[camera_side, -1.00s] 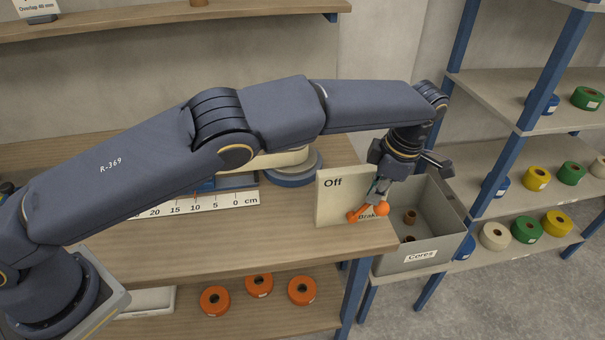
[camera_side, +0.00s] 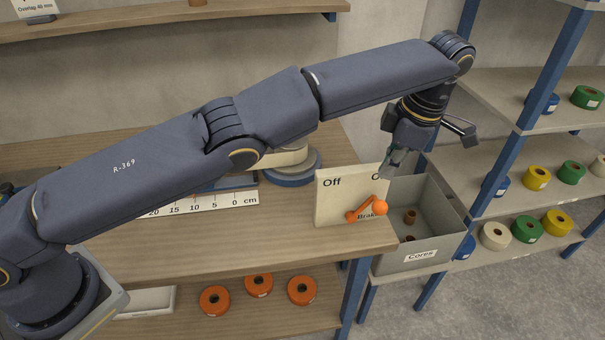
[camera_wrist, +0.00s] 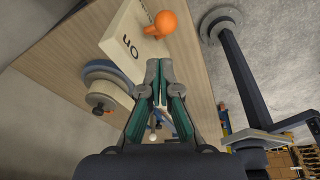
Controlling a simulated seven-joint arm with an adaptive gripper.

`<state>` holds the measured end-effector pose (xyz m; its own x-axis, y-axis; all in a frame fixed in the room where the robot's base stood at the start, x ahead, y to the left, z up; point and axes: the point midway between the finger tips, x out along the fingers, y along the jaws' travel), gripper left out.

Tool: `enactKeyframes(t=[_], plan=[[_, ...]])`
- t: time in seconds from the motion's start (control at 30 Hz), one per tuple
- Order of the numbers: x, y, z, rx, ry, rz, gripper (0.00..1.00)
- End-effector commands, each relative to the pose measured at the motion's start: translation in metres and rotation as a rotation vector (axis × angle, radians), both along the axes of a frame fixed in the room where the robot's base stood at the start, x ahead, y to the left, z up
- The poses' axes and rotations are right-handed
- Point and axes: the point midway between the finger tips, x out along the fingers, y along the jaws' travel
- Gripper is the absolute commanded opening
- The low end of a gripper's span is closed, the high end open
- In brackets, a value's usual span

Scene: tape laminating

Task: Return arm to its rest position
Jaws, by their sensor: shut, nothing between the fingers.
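My gripper (camera_side: 392,168) is shut and empty. It hangs at the end of my arm, above and just behind the right end of the brake panel (camera_side: 331,206), apart from the orange lever. The panel is a cream block reading "Off" at the left, with the right label partly hidden. Its orange lever (camera_side: 366,209) has a round knob tilted up to the right. In the wrist view, my gripper's fingertips (camera_wrist: 159,68) are together, and the orange knob (camera_wrist: 166,22) and panel (camera_wrist: 124,38) show beyond them.
A grey "Cores" bin (camera_side: 408,256) with brown cores stands right of the bench. A shelf rack with coloured tape rolls (camera_side: 527,229) is further right. A ruler (camera_side: 205,203) and a blue-rimmed round base (camera_side: 298,176) sit on the bench. Orange rolls (camera_side: 215,300) lie below.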

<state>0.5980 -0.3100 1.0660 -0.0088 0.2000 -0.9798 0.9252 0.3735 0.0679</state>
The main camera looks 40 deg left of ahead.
Motion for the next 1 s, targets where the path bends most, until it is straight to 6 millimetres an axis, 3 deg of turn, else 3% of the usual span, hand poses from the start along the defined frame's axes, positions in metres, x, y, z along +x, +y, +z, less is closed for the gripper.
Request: enactKeyframes(t=[0.07, 0.13, 0.27, 0.4, 0.5, 0.6, 0.7, 0.8, 0.9, 1.0], plan=[[0.003, 0.005, 0.001, 0.000, -0.002, 0.010, 0.00], [0.010, 0.013, 0.016, -0.017, -0.023, 0.028, 0.00], [0.024, 0.043, 0.084, -0.093, -0.098, 0.092, 0.00], [0.019, 0.115, 0.175, -0.193, -0.152, 0.217, 0.00], [0.000, 0.165, 0.224, -0.254, -0.186, 0.219, 0.00], [-0.029, 0.209, 0.259, -0.301, -0.227, 0.153, 0.00], [-0.068, 0.245, 0.280, -0.323, -0.271, 0.034, 0.00], [-0.112, 0.272, 0.288, -0.317, -0.320, -0.129, 0.00], [-0.159, 0.291, 0.280, -0.273, -0.365, -0.333, 0.00], [-0.204, 0.302, 0.257, -0.191, -0.394, -0.578, 0.00]])
